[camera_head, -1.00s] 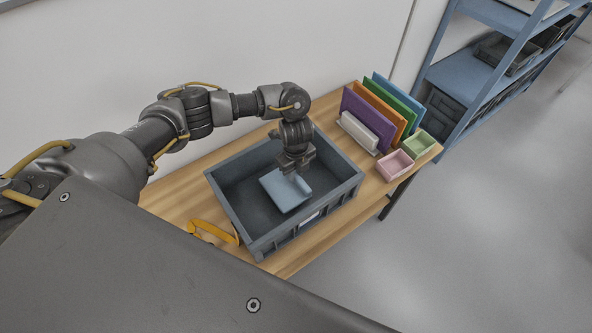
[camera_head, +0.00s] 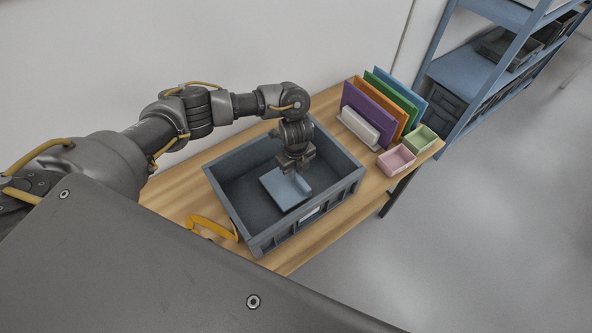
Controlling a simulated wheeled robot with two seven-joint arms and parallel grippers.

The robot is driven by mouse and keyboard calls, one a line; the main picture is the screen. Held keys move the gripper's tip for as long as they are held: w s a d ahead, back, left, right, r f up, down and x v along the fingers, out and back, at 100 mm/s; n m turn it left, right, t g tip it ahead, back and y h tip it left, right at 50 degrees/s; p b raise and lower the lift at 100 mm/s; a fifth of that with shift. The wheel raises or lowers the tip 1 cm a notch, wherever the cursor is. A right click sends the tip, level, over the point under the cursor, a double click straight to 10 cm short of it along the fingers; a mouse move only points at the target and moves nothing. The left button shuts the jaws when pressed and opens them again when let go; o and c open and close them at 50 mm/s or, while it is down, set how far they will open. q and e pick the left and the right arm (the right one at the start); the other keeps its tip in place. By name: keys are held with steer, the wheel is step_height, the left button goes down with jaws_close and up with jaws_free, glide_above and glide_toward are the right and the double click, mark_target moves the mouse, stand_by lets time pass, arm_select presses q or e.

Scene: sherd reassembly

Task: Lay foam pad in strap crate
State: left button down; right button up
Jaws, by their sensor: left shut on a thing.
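The strap crate (camera_head: 251,236) is a grey open box on the wooden table, with a pale label on its front side. The foam pad (camera_head: 284,189) is a light blue-grey flat square inside the crate's opening. My left gripper (camera_head: 297,170) points down over the crate and is shut on the pad's far right edge. I cannot tell whether the pad touches the crate floor. A yellow-orange strap (camera_head: 212,228) lies at the crate's left end. My right gripper is not in view.
Upright coloured panels (camera_head: 378,108) stand in a white holder behind the crate's right side. A pink bin (camera_head: 397,160) and a green bin (camera_head: 420,139) sit at the table's right end. A blue shelf rack (camera_head: 470,75) stands beyond.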

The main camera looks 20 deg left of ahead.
arm_select(q)
steer(key=shift+f+b, duration=0.4)
steer(key=shift+f, duration=0.25)
steer(key=c, duration=1.2)
jaws_free()
steer(key=shift+c, duration=0.2)
steer(key=shift+r, duration=0.1)
step_height(320, 180, up, 12)
steer(key=p, duration=1.1)
steer(key=shift+p, duration=0.35)
steer(key=shift+d, duration=0.15)
